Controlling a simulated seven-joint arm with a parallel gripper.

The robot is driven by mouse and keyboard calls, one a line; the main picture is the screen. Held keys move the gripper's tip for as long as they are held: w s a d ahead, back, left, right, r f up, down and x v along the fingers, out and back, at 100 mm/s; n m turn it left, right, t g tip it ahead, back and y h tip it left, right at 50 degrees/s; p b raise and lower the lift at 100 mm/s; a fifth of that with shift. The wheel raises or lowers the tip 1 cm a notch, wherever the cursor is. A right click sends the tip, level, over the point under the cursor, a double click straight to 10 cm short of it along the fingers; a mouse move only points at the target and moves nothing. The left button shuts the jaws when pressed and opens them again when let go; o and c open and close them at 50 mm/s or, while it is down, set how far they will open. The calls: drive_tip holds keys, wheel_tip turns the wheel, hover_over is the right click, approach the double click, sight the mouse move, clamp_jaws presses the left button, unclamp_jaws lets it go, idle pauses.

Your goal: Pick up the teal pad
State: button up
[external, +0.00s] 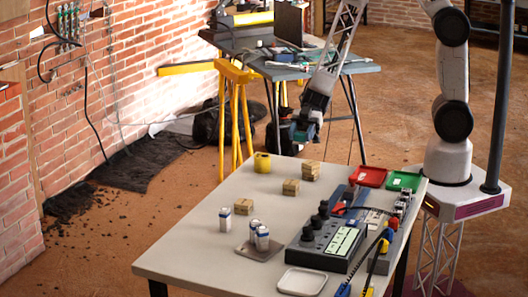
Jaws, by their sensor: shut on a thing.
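My gripper (303,130) hangs at the end of my arm, in the air beyond the back edge of the grey table (190,235). It is shut on a small teal thing (316,117), which looks like the teal pad. The fingers and the dark gripper body hide part of it, so its full shape and tilt cannot be told.
On the table are a yellow cup (262,162), small cardboard boxes (310,171), red (368,176) and green (403,181) trays, a control box (328,243), white-blue containers (226,218) and a white dish (302,281). A cluttered workbench (350,69) stands behind.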

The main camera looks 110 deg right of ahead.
drive_tip(key=shift+s+a+r, duration=0.1)
drive_tip(key=shift+s+a, duration=0.1)
drive_tip(key=shift+s, duration=0.5)
drive_tip(key=shift+s+a+r, duration=0.1)
drive_tip(key=shift+s+a, duration=0.1)
drive_tip(key=shift+s, duration=0.5)
drive_tip(key=shift+s+a, duration=0.2)
drive_tip(key=shift+s, duration=0.5)
drive_tip(key=shift+w+a+r, duration=0.1)
